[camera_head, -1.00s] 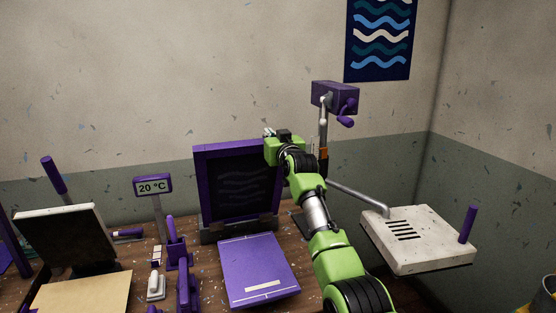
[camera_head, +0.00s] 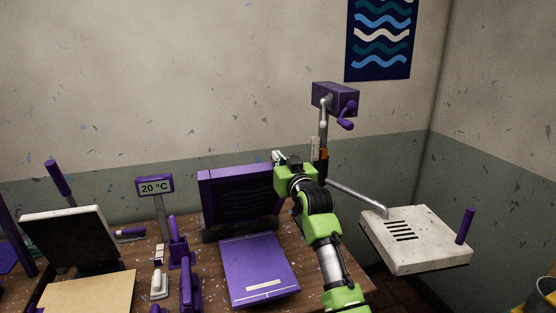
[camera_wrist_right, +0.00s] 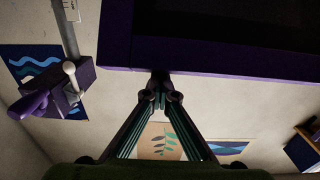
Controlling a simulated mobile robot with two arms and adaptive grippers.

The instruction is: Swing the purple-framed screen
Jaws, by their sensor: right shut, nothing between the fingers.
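The purple-framed screen (camera_head: 240,174) stands at the back of the wooden bench. It leans forward on its hinge, with its dark face foreshortened and its thick top edge showing. Below and in front of it lies its flat purple base panel (camera_head: 259,268). My right gripper (camera_head: 277,157) is at the screen's upper right corner, partly hidden by my own green wrist. In the right wrist view, its fingers (camera_wrist_right: 160,80) are shut and empty, with their tips at the edge of the purple frame (camera_wrist_right: 210,60). Contact there is hard to confirm. My left gripper is not in view.
A post with a purple crank box (camera_head: 335,97) rises behind my right arm. A pale slotted box (camera_head: 415,240) stands to the right. A temperature sign (camera_head: 155,185), purple clamps (camera_head: 178,243) and a dark panel (camera_head: 68,236) stand to the left.

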